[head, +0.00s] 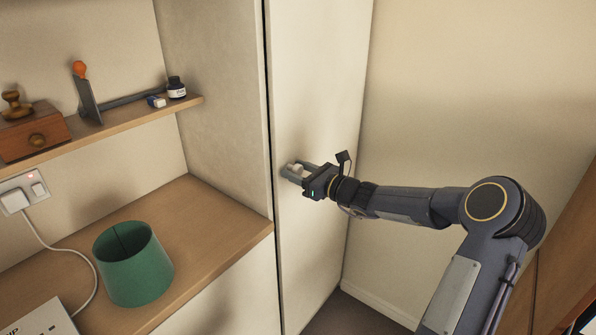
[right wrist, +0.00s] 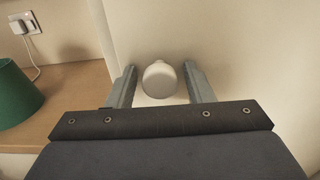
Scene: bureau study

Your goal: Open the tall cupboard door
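The tall cupboard door (head: 318,85) is a pale cream panel, right of the shelves in the head view; a dark narrow gap runs down its left edge. Its round pale knob (right wrist: 159,79) sits between the two fingers of my right gripper (right wrist: 161,86) in the right wrist view. A gap shows on each side of the knob, so the fingers are open around it and not pressing on it. In the head view my right gripper (head: 293,172) reaches the door from the right, with the knob partly hidden by the fingers. My left gripper is not in view.
Left of the door, a wooden desk surface (head: 215,215) bears a green lampshade-like object (head: 133,264). Above it, a shelf (head: 150,117) holds an ink bottle (head: 176,88), a wooden box (head: 33,131) and small tools. A bare wall (head: 470,110) stands to the right.

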